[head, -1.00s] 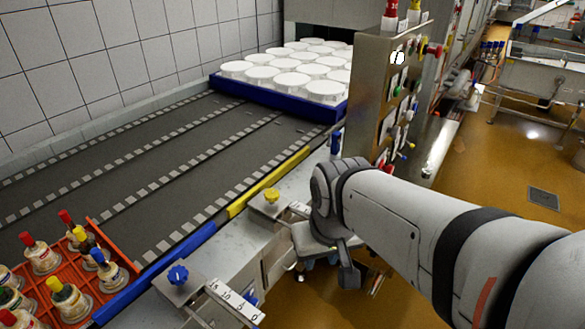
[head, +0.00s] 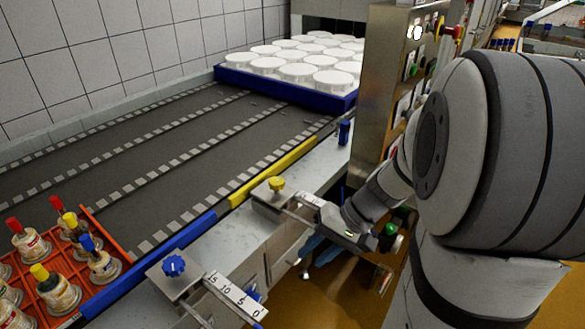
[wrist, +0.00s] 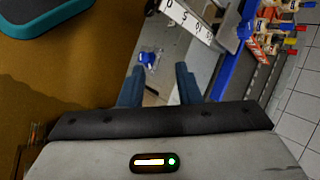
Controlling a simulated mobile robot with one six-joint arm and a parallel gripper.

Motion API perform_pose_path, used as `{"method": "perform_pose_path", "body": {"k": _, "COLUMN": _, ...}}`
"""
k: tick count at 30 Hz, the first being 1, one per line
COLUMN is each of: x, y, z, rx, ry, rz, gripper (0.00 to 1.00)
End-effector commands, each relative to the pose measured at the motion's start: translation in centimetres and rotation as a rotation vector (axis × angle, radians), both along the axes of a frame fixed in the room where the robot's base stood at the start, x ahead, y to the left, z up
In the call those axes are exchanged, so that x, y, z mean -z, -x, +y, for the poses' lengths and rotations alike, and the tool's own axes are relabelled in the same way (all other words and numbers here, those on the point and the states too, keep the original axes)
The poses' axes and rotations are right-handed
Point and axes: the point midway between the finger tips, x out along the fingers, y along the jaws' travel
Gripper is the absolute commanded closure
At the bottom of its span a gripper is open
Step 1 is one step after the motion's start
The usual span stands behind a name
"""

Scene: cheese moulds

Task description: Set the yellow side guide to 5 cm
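The yellow side guide (head: 283,169) lies along the near edge of the conveyor in the head view. A yellow knob (head: 276,183) sits on its bracket. Its scale (head: 310,200) reaches towards my gripper, and its reading is not legible. My gripper (head: 312,247) is beyond the table edge, close to the end of that scale and partly hidden by my arm. In the wrist view my gripper (wrist: 158,86) has its two fingers apart with nothing held. The yellow guide is not recognisable in the wrist view.
The blue side guide (head: 155,264) has a blue knob (head: 173,266) and a numbered scale (head: 237,295). An orange crate (head: 98,225) with several bottles stands left. A blue tray (head: 290,94) of white moulds is at the back. A control cabinet (head: 385,75) rises beside my arm.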

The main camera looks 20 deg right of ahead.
Motion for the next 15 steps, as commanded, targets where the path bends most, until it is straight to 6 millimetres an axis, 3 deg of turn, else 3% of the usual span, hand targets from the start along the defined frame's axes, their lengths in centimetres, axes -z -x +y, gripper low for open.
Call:
{"method": "perform_pose_path", "body": {"k": 1, "x": 2.8, "y": -1.3, "z": -1.4, "rx": 0.075, "ry": -0.101, "rz": -0.010, "gripper": 0.70}}
{"method": "perform_pose_path", "body": {"k": 6, "x": 6.9, "y": -5.5, "z": -7.0, "rx": 0.314, "ry": -0.371, "rz": -0.176, "gripper": 0.70}}
{"method": "perform_pose_path", "body": {"k": 12, "x": 10.4, "y": -8.0, "z": -14.6, "rx": 0.562, "ry": -0.508, "rz": -0.396, "gripper": 0.70}}
{"method": "perform_pose_path", "body": {"k": 15, "x": 11.3, "y": -8.3, "z": -17.0, "rx": 0.632, "ry": -0.524, "rz": -0.465, "gripper": 0.70}}
